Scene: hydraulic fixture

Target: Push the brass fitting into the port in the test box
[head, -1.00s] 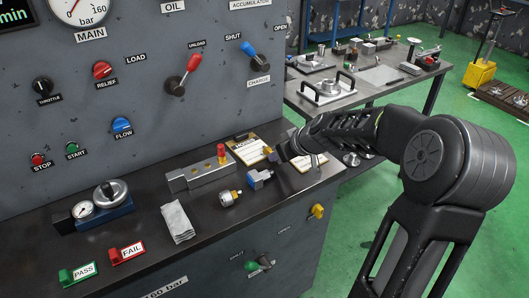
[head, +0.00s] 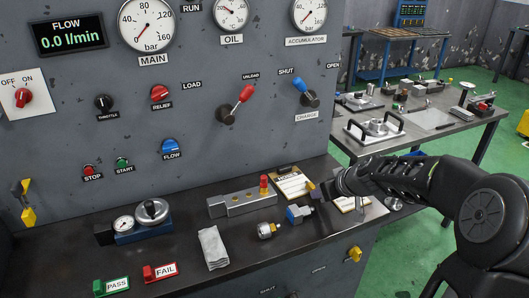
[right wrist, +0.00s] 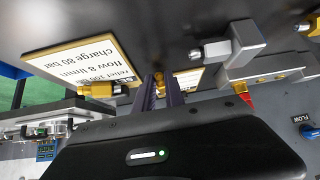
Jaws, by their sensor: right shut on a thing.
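My right gripper (head: 322,189) reaches in from the right, low over the dark bench. It is shut on a small brass fitting (head: 311,186), which shows at its fingertips beside the clipboard. In the right wrist view the two dark fingers (right wrist: 162,92) are close together, with a bit of brass (right wrist: 159,83) between them. A grey metal block (head: 243,203) with a red and brass stem lies on the bench, left of the gripper and apart from it. I cannot make out a port or tell for sure which thing is the test box. My left gripper is out of view.
Near the gripper are a clipboard (head: 291,184), a blue fitting (head: 298,213) and a round brass-ended part (head: 267,230). A cloth (head: 213,247), gauge unit (head: 138,226) and PASS (head: 112,286) and FAIL (head: 160,272) blocks lie left. The control panel (head: 60,120) rises behind.

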